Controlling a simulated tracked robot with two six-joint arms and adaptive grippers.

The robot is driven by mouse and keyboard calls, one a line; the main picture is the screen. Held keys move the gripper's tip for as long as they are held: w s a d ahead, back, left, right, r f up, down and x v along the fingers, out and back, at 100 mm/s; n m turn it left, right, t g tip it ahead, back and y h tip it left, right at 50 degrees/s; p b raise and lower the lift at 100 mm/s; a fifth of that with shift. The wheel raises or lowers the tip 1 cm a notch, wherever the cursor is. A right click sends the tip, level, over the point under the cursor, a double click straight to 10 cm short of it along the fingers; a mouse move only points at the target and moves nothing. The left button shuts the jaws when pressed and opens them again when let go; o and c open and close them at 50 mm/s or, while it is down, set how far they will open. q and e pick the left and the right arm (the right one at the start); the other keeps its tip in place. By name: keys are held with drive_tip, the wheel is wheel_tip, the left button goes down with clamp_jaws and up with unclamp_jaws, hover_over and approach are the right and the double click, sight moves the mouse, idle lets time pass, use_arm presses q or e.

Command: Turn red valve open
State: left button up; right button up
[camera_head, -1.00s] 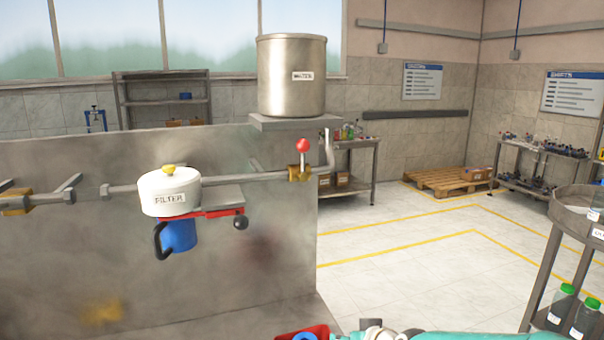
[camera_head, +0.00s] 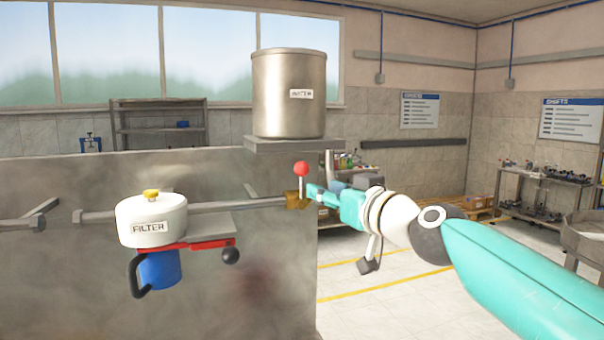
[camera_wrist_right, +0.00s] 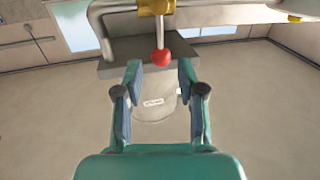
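The red valve has a red ball knob (camera_head: 301,169) on a thin lever that stands upright above a brass body (camera_head: 296,200) in the pipe. In the right wrist view the red knob (camera_wrist_right: 161,57) is between or just beyond the fingertips, with a gap on each side. My right gripper (camera_head: 314,192) is just right of the valve in the head view, with its tips close to the lever. In the right wrist view my right gripper (camera_wrist_right: 160,70) is open and empty. Contact with the lever cannot be told. My left gripper is not in view.
A metal water tank (camera_head: 289,92) stands on a shelf (camera_head: 262,146) above the valve. The pipe (camera_head: 240,205) runs left to a white filter pot (camera_head: 152,219) with a red clamp handle (camera_head: 205,244) below. The grey panel (camera_head: 60,285) backs them.

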sight(303, 181)
drive_tip(key=p+x, duration=0.4)
drive_tip(key=x, duration=0.4)
drive_tip(key=shift+r, duration=0.1)
drive_tip(key=shift+w+a, duration=0.3)
drive_tip(key=shift+w, duration=0.25)
clamp_jaws()
